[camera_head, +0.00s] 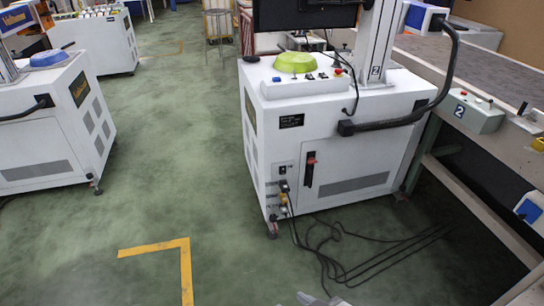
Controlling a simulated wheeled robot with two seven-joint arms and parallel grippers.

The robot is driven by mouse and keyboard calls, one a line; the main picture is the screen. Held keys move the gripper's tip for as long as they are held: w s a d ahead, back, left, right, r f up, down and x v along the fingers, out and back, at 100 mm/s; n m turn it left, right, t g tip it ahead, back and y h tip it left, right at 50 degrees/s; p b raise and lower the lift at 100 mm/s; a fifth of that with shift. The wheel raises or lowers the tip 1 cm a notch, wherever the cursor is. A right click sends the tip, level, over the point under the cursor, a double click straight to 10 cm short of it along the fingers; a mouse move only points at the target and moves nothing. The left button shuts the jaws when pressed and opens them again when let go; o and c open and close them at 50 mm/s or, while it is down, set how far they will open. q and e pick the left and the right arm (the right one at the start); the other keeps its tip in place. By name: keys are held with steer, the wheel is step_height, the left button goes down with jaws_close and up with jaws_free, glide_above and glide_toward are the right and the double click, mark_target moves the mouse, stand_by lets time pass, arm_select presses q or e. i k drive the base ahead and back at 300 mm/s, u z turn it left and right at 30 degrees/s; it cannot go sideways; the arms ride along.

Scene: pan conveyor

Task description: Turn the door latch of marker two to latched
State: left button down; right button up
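Marker two is the white cabinet machine (345,150) right of centre, with a "2" label (376,72) on its column. Its front door carries a dark upright latch plate (309,178) with a small red handle (311,160) near the top. The handle's exact angle is too small to tell. A small pale grey tip (322,299) shows at the bottom edge, well below the latch and apart from the cabinet. It looks like part of my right gripper, but its fingers are mostly cut off. My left gripper is not in view.
Black cables (345,262) spread over the floor in front of marker two. A thick black handle arm (400,122) juts out at its upper right. A workbench (485,150) with a grey "2" control box (474,112) stands at right. Green floor at centre left is clear, with yellow tape (185,265).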

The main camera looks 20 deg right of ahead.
mark_target(311, 161)
steer(key=z, duration=0.2)
steer(key=i, duration=0.8)
steer(key=z, duration=0.6)
steer(key=i, duration=0.95)
